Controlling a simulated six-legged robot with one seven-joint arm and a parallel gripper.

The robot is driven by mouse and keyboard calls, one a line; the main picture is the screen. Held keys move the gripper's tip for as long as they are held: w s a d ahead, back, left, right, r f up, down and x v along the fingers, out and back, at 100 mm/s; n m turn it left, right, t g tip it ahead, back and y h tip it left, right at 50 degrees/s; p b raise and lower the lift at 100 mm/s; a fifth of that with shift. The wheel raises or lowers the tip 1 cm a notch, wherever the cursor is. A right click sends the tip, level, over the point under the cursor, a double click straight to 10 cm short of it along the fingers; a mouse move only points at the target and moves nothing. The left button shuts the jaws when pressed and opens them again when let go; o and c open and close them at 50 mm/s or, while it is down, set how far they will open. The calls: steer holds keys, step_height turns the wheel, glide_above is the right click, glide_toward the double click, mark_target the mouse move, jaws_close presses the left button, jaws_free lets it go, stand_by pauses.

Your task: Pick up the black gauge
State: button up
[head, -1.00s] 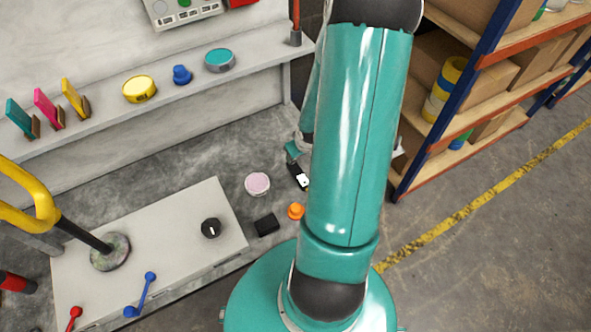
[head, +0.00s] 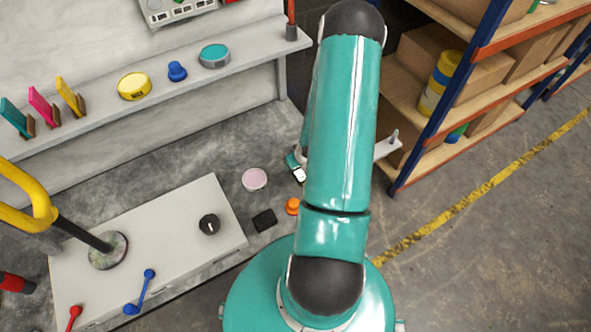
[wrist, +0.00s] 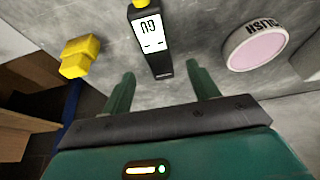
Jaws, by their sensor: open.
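The black gauge (wrist: 151,40) has a white display and a yellow top end. It lies on the grey surface, and its lower black end points toward the space between my fingers in the wrist view. In the head view, the gauge (head: 298,174) shows partly beside my arm, with its white display facing up. My gripper (wrist: 162,84) is open, with one teal finger on each side of the gauge's near end. Nothing is between the fingers in a grip. My arm hides part of the gripper in the head view.
A pink-topped polish tin (wrist: 258,47) lies right of the gauge, and a yellow block (wrist: 80,56) lies left. In the head view, a black block (head: 264,220) and an orange knob (head: 292,206) lie nearby. A shelf rack (head: 437,150) stands at right.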

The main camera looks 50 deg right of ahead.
steer(key=x, duration=0.5)
steer(key=shift+s+d, duration=0.1)
steer(key=c, duration=1.1)
